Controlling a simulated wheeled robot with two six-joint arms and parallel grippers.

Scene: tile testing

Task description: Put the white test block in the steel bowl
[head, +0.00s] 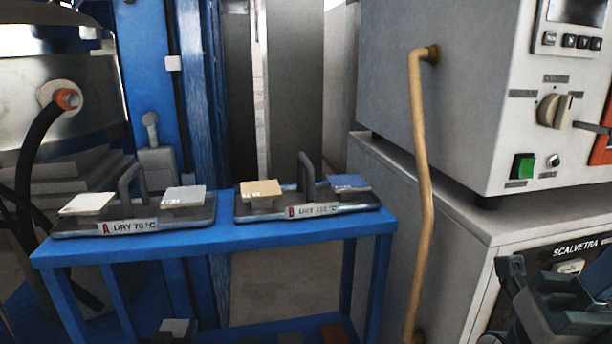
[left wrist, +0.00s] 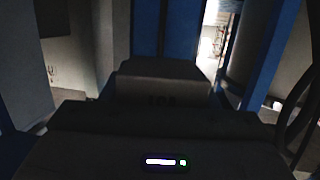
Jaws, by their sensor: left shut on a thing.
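My left gripper (head: 568,285) is at the lower right of the head view, in front of the lower grey cabinet. It is shut on a block (left wrist: 160,92), which shows between the jaws in the left wrist view with faint marks on its face. That view is dark, so the block's colour is unclear. In the head view a white block (head: 88,203) sits on the left tray (head: 135,224), marked DRY 70 °C, beside a light grey block (head: 183,196). I see no steel bowl in either view. My right gripper is not in view.
A right-hand tray (head: 310,208) holds a cream block (head: 261,188) and a blue block (head: 348,183). Both trays have upright handles and stand on a blue bench (head: 215,240). More blocks lie on its lower shelf. A tan pipe (head: 423,190) runs down beside the oven (head: 460,80).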

